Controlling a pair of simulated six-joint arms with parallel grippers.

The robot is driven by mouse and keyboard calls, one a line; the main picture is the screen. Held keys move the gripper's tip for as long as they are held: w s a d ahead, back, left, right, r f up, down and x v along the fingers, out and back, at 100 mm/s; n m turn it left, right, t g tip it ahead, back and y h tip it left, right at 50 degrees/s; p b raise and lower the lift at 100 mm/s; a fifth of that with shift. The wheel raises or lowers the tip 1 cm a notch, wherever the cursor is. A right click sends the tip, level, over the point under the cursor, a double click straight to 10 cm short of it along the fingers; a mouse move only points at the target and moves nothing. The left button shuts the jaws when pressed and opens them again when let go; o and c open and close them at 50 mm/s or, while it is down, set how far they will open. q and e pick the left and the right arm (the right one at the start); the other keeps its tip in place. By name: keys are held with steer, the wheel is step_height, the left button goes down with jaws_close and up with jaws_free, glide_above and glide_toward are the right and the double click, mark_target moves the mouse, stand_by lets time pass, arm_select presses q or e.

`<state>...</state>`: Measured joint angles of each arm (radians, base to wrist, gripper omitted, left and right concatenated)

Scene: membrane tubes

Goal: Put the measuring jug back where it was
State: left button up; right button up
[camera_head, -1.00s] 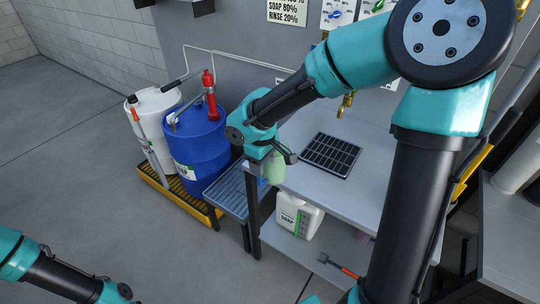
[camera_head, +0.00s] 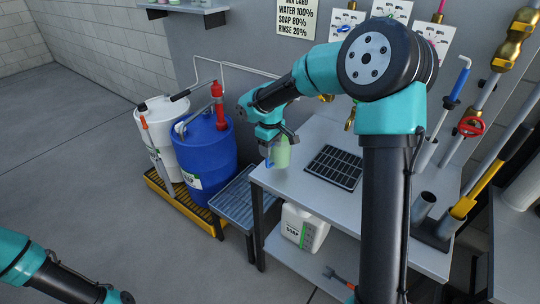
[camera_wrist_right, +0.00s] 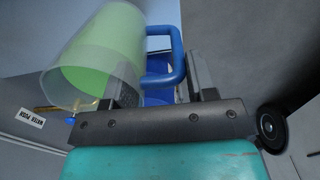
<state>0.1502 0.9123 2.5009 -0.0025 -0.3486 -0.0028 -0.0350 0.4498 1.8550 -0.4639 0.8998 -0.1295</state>
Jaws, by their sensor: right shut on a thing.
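The measuring jug is a translucent cup with green inside and a blue handle. In the head view the jug (camera_head: 281,153) hangs at my right gripper (camera_head: 270,145), above the left end of the grey bench. In the right wrist view the jug (camera_wrist_right: 105,50) fills the upper left, tilted in the picture. Its blue handle (camera_wrist_right: 178,55) is between the fingers of my right gripper (camera_wrist_right: 165,85), which is shut on it. My left arm shows at the lower left of the head view, but its gripper is out of frame.
A black grate (camera_head: 335,166) is set in the grey bench (camera_head: 300,188). A slatted blue-grey stand (camera_head: 235,202) adjoins its left end. A blue drum (camera_head: 207,160) and a white drum (camera_head: 158,130) stand on a yellow tray (camera_head: 172,198). A white soap can (camera_head: 304,228) sits below.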

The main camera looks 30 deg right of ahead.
steer(key=shift+w+d, duration=0.5)
steer(key=shift+w, duration=0.4)
steer(key=shift+f, duration=0.15)
steer(key=shift+f, duration=1.75)
steer(key=o, duration=1.4)
step_height(320, 180, up, 12)
steer(key=shift+a, duration=0.1)
